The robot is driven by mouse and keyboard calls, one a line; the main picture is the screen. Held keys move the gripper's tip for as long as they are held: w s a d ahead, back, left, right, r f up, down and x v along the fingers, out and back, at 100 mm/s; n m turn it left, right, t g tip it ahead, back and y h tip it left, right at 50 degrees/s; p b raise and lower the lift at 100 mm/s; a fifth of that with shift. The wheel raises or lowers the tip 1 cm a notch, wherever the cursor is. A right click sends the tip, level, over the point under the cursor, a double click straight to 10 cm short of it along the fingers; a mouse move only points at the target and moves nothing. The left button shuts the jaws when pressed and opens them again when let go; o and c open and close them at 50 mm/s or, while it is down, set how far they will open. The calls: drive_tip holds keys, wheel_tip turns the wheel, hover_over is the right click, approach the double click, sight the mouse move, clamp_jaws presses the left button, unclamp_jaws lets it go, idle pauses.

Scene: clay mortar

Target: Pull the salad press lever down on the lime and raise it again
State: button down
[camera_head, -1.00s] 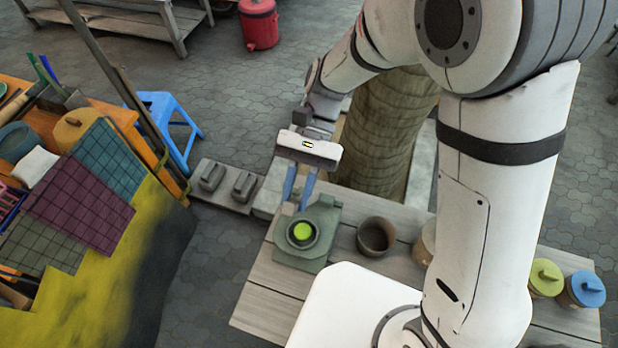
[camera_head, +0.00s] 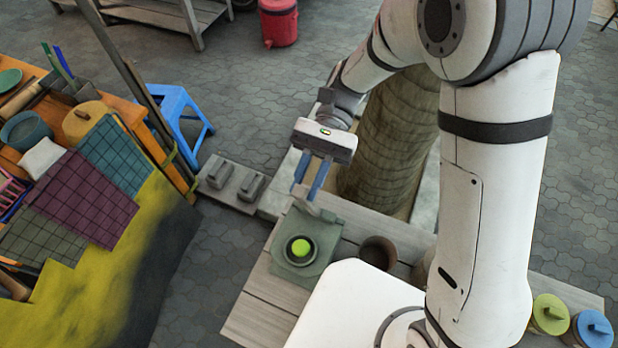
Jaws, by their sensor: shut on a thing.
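The salad press (camera_head: 309,267) is a grey-green device standing on the wooden table. A bright green lime (camera_head: 301,246) sits in its dark round cup, uncovered from above. My gripper (camera_head: 310,197) is behind and above the cup, with its blue fingers pointing down. It is shut on the press lever (camera_head: 306,208), a small grey piece between and below the fingertips. The lever stands up at the back of the press, clear of the lime. The fingers hide part of it, so its exact angle is hard to tell.
A brown clay pot (camera_head: 378,253) stands right of the press. Yellow-lidded (camera_head: 550,313) and blue-lidded (camera_head: 591,329) jars are at the right end. A tree trunk (camera_head: 390,140) rises behind the table. Grey weights (camera_head: 231,180) lie left on a slab.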

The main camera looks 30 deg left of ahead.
drive_tip(key=c, duration=1.7)
unclamp_jaws()
drive_tip(key=shift+w+r, duration=0.1)
drive_tip(key=shift+c, duration=0.2)
drive_tip(key=o, duration=0.3)
drive_tip(key=shift+w, duration=0.2)
drive_tip(key=shift+o, duration=0.8)
drive_tip(key=shift+s, duration=0.15)
drive_tip(key=b+v, duration=0.2)
drive_tip(key=v, duration=0.5)
drive_tip(key=shift+w, duration=0.35)
drive_tip(key=shift+r, duration=0.15)
